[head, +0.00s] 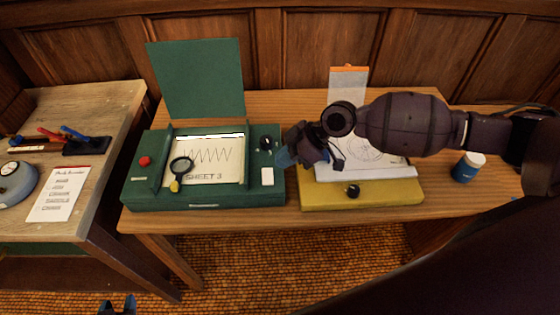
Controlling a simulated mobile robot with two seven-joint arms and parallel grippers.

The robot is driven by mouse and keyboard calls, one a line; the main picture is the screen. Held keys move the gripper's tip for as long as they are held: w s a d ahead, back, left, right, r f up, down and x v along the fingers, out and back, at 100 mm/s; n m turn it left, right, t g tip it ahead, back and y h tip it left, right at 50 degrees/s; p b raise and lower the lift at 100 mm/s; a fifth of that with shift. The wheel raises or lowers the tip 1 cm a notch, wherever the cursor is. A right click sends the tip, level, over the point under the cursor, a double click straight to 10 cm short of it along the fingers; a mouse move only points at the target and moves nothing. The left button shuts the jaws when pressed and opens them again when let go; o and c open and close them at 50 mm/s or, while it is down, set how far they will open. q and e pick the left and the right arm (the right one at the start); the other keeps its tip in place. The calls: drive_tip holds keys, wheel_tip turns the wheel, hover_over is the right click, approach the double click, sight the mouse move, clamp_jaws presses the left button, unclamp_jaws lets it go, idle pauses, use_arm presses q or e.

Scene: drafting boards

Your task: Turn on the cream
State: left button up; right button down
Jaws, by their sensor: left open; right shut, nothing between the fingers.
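A small cream rectangular piece (267,176) sits on the right side of the green board box (205,203). A black knob (266,143) is behind it, and a red button (145,161) is on the box's left side. My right gripper (284,158) is shut and empty, with its blue tips at the box's right edge, near the cream piece and the knob. I cannot tell whether it touches the box. My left gripper (117,305) is open and empty at the bottom edge, low in front of the desk.
The green lid (198,78) stands raised. A magnifier (180,167) lies on sheet 3 (205,178). A mustard board (385,195) with a black knob (352,191) and papers is to the right, partly behind my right arm. A blue jar (467,168) stands farther right.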

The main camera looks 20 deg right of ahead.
drive_tip(key=s+v, duration=0.1)
drive_tip(key=v, duration=0.6)
drive_tip(key=shift+s+r, duration=0.15)
drive_tip(key=shift+a, duration=0.1)
drive_tip(key=s+a+f+m+t, duration=0.2)
drive_tip(key=f+m+t, duration=0.1)
drive_tip(key=f, duration=0.2)
drive_tip(key=s+a+f+m+t, duration=0.1)
drive_tip(key=a+f+m+t, duration=0.25)
drive_tip(key=f, duration=0.25)
drive_tip(key=s+d+f+m+t+h, duration=0.1)
drive_tip(key=s+d+f+m+h, duration=0.1)
drive_tip(key=s+d+f+m+t+h, duration=0.1)
drive_tip(key=s+d+f+t+h, duration=0.1)
drive_tip(key=d, duration=0.1)
drive_tip(key=shift+s+d+f+m, duration=0.2)
drive_tip(key=shift+s+d+m, duration=0.05)
drive_tip(key=shift+s+m, duration=0.1)
drive_tip(key=s+d+f+m+h, duration=0.3)
drive_tip(key=s+d+f+h, duration=0.1)
drive_tip(key=s+d+h, duration=0.1)
drive_tip(key=shift+s+d, duration=0.5)
drive_tip(key=shift+s, duration=0.65)
